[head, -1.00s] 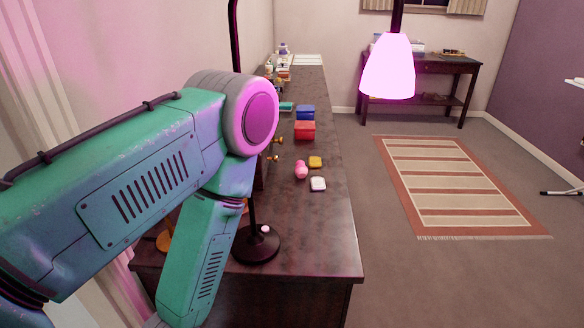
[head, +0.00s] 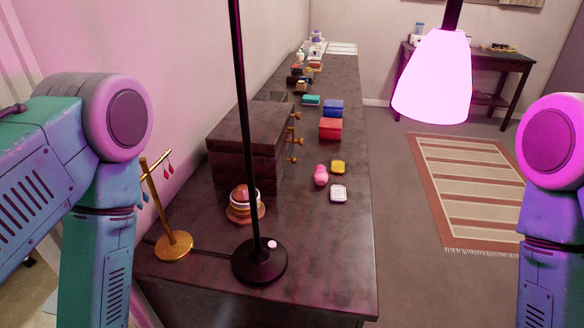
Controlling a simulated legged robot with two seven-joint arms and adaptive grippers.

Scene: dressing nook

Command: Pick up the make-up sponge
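The make-up sponge appears to be the pink, rounded, pear-like piece (head: 321,175) on the dark dresser top (head: 310,250), right of the wooden drawer box. My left arm comes in at the left edge and my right arm at the right edge, both bent downward. Both grippers are out of the picture, below the frame. Neither arm is near the sponge.
A lamp with black base (head: 259,262) and glowing shade (head: 433,78) stands at the front. Nearby are a gold earring stand (head: 173,246), a stacked burger-like item (head: 244,203) and the drawer box (head: 247,150). Red (head: 330,129) and blue (head: 333,108) boxes lie farther back. The dresser's front right is clear.

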